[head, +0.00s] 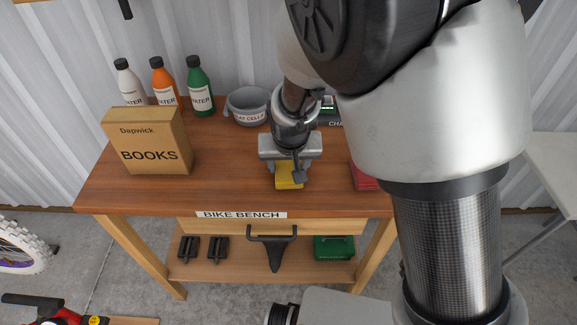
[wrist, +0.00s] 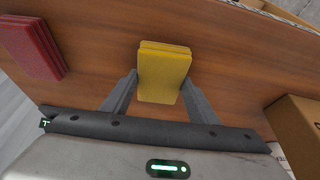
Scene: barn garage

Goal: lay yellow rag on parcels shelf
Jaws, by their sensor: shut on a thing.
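The yellow rag (head: 289,177) is a small folded block on the wooden bike bench top, near its front edge right of centre. In the wrist view the yellow rag (wrist: 163,72) lies between my two fingers. My gripper (head: 290,165) points down over the bench with its fingers closed on the rag's sides; the wrist view shows my gripper (wrist: 160,88) from behind. I cannot tell whether the rag is touching the bench or just above it. No shelf labelled for parcels is readable in these views.
A red folded rag (wrist: 32,48) lies on the bench to one side. A BOOKS box (head: 148,142), several water bottles (head: 200,88) and a grey bowl (head: 248,106) stand on the bench. A lower shelf (head: 300,269) holds pedals and a green box (head: 334,247).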

